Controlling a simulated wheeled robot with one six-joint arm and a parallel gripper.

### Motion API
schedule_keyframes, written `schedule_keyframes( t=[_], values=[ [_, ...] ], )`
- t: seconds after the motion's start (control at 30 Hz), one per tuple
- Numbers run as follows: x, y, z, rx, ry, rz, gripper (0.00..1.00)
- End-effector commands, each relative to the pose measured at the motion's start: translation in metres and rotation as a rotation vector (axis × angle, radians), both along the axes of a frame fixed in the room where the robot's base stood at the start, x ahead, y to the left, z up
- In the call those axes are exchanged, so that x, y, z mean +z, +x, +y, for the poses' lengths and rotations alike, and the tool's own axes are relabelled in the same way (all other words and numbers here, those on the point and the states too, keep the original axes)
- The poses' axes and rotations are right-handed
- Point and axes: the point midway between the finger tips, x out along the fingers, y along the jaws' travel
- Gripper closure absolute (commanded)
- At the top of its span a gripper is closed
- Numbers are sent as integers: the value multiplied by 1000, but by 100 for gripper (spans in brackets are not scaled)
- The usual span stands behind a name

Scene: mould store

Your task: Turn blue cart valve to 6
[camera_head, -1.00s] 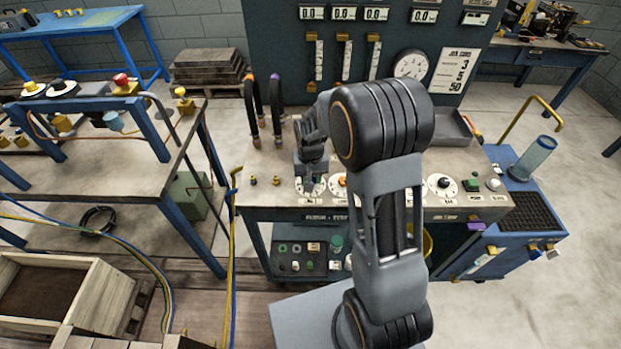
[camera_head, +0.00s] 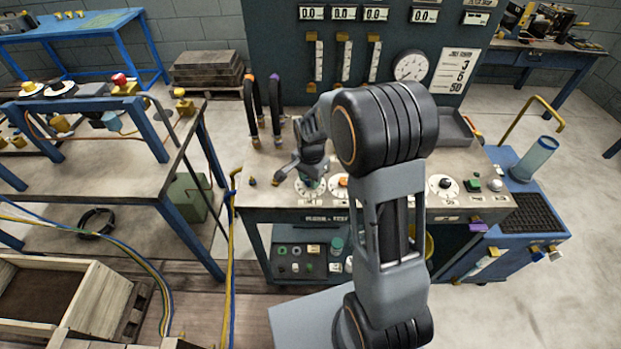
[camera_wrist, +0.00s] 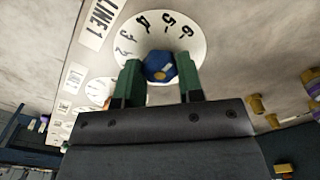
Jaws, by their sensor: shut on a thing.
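Which number the knob points at cannot be told. A "LINE 1" label (camera_wrist: 97,25) lies beside the dial. In the head view, my gripper (camera_head: 311,181) is over the leftmost white dial (camera_head: 322,189) on the console top and hides the knob.
Other dials stand to the right along the console, one with an orange knob (camera_head: 342,182) and one with a black knob (camera_head: 445,185). Two black curved hoses (camera_head: 275,105) rise behind my gripper. A blue cart (camera_head: 548,214) stands at the console's right.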

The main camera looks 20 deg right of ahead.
Motion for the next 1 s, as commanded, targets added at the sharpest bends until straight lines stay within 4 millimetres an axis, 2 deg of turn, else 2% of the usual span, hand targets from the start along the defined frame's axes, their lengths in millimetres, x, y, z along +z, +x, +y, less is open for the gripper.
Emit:
schedule_keyframes(
  t=[0.33, 0.83, 0.87, 1.0],
  values=[
    [0, 0, 1, -101, 1, 1, 89],
    [0, 0, 1, -114, 1, 0, 89],
    [0, 0, 1, -114, 1, 0, 63],
    [0, 0, 0, -113, 1, 1, 49]
  ],
)
